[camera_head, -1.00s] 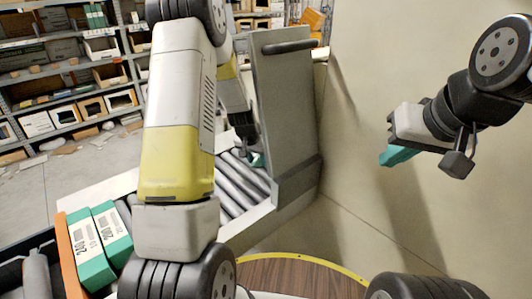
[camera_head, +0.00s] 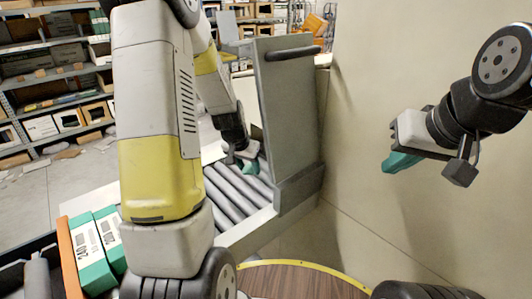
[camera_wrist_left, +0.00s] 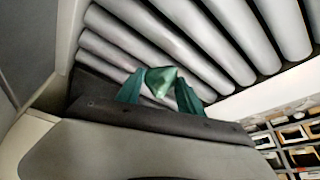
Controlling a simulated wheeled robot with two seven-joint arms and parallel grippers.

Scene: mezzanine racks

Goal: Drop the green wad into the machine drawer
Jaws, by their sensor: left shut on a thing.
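The green wad (camera_wrist_left: 161,81) shows in the left wrist view as a small crumpled light-green piece between two teal fingers. My left gripper (camera_head: 250,166) is shut on it, above grey rollers beside an upright panel; the wad is not distinct in the head view. The left wrist view shows the same gripper (camera_wrist_left: 160,92) with rollers behind it. The grey panel (camera_head: 288,120) has a dark handle bar at its top; I cannot tell whether it is the drawer's front. My right gripper (camera_head: 402,161) hangs at the right before the beige wall, its finger gap not visible.
The roller bed (camera_head: 232,190) runs between pale side rails. Green-and-white boxes (camera_head: 95,250) stand by an orange divider (camera_head: 70,258) at lower left. Racks (camera_head: 60,70) stand at the back left. A round wooden top (camera_head: 290,280) with a yellow rim is at the bottom.

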